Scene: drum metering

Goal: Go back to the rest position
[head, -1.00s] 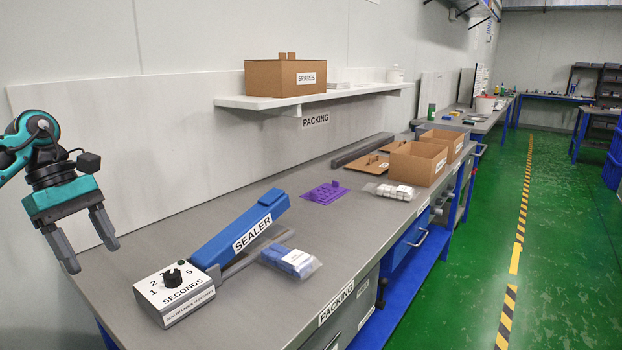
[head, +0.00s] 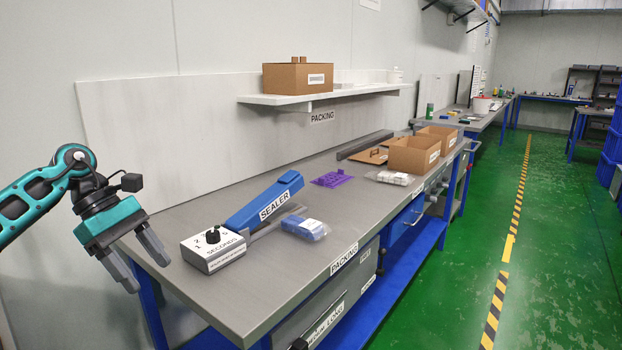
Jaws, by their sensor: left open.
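My left gripper (head: 145,268) is at the left of the head view, its two grey fingers apart and empty. It hangs at the near left end of the packing bench (head: 225,312), to the left of the sealer's dial box (head: 215,254), and touches nothing that I can see. My right gripper does not show.
A bag with blue contents (head: 305,228) lies beside the sealer. Farther along are a purple piece (head: 332,180), a bag of white items (head: 390,178) and open cardboard boxes (head: 415,154). A shelf (head: 320,96) holds a carton (head: 298,76). Green floor (head: 440,290) is clear on the right.

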